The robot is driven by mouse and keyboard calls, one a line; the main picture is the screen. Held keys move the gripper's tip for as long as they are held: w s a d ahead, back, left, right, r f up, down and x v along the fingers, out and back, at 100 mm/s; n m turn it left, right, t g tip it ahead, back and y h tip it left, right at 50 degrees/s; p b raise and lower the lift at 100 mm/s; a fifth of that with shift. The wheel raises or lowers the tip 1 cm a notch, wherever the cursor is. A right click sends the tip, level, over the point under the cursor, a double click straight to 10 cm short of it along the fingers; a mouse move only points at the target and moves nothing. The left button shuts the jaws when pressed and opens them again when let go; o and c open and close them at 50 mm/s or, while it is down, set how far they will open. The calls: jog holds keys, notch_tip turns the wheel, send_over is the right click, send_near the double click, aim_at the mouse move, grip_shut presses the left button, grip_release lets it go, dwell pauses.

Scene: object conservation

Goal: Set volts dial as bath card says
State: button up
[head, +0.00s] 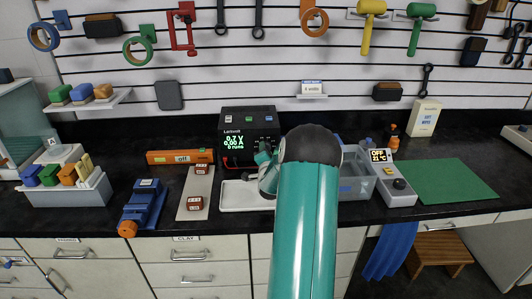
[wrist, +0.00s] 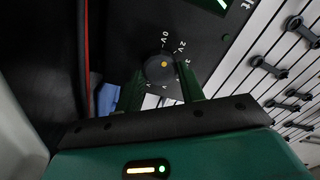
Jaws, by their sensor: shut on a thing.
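The black power supply (head: 247,125) stands at the back of the bench. Its green display reads about 0.7 V, 0.00 A and 0 runs. In the wrist view the round dark volts dial (wrist: 157,68) has a yellow dot and white volt marks around it, with 0V readable. My gripper (wrist: 160,83) is shut on the dial, one green finger on each side. In the head view my arm hides the dial and most of the gripper. A small card (head: 312,87) on the wall ledge seems to read "6 volts"; the print is tiny.
A white tray (head: 236,196) lies in front of the supply. A red lead (wrist: 85,45) runs close by the gripper. The green mat (head: 450,180) is clear.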

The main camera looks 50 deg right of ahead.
jog(key=m, duration=0.5)
jog(key=shift+s+m, duration=0.1)
jog(key=shift+m, duration=0.2)
jog(key=m, duration=0.5)
jog(key=shift+m, duration=0.3)
jog(key=m, duration=0.5)
jog(key=shift+f, duration=0.1)
jog(key=shift+m, duration=2.4)
jog(key=o, duration=1)
jog(key=shift+c, duration=0.2)
